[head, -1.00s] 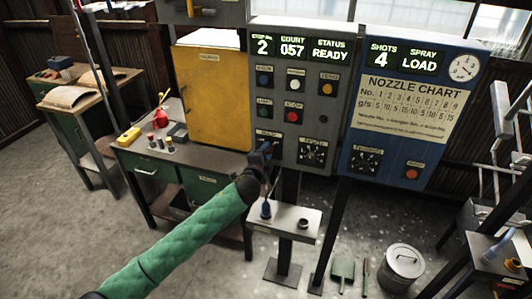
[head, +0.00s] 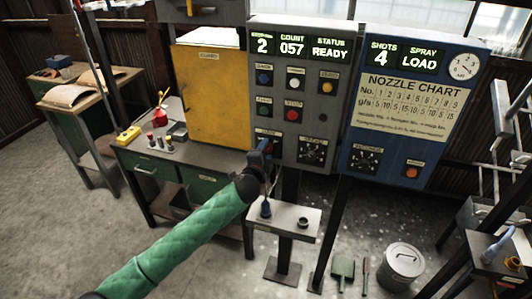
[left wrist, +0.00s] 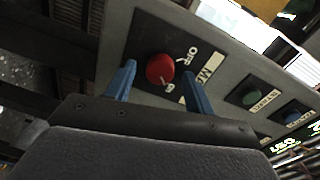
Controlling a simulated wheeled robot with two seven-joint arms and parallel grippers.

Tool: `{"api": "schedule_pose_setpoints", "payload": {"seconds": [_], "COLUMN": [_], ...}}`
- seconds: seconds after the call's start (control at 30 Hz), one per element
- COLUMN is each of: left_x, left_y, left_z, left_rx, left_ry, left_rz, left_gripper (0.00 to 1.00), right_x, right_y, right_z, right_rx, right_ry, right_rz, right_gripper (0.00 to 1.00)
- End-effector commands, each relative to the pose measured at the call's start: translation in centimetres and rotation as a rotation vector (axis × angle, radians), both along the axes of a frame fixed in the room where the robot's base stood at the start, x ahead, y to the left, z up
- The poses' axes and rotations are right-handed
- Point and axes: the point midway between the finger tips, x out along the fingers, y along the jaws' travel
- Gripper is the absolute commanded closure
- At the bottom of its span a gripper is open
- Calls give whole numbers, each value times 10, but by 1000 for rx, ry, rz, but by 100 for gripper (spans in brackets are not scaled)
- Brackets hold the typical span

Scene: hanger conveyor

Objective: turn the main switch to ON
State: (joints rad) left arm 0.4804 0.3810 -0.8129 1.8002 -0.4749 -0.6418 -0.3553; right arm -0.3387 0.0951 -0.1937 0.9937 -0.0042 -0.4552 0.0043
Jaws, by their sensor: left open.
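The main switch is a round red knob (left wrist: 160,69) on a dark plate on the grey control panel (head: 315,150). White OFF lettering shows beside it in the left wrist view, and another mark, partly blocked, sits near its lower edge. I cannot tell which way the knob points. My left gripper (head: 264,148) is open at the panel's lower left, covering most of the switch in the head view. In the left wrist view its blue fingers stand on either side of the knob, seemingly apart from it. My right gripper is not in view.
Push buttons and a second dial (head: 312,151) sit close to the switch. A small shelf (head: 284,219) with a blue-based item juts out below. A yellow cabinet (head: 210,95) stands left and a blue nozzle panel (head: 405,110) right. A lidded bin (head: 402,266) stands on the floor.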

Motion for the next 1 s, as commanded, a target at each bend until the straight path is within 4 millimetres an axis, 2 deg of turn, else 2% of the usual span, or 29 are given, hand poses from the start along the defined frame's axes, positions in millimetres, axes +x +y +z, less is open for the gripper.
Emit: {"api": "schedule_pose_setpoints", "payload": {"seconds": [0.07, 0.17, 0.5, 0.7, 1.0], "left_x": [-9, -24, -61, -70, -70], "left_y": [3, 7, 20, 22, 22], "left_z": [-3, -4, 1, 2, 3], "left_rx": [-1, -1, 0, 0, 0], "left_ry": [0, 1, 0, 1, 1], "left_rz": [-1, -1, 0, 0, 0], "left_gripper": [46, 46, 46, 46, 46], "right_x": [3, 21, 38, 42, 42], "right_y": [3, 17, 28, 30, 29], "right_z": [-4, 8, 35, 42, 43], "right_rx": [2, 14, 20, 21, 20], "right_ry": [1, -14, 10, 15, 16], "right_rz": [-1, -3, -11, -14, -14], "right_gripper": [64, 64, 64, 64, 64]}}
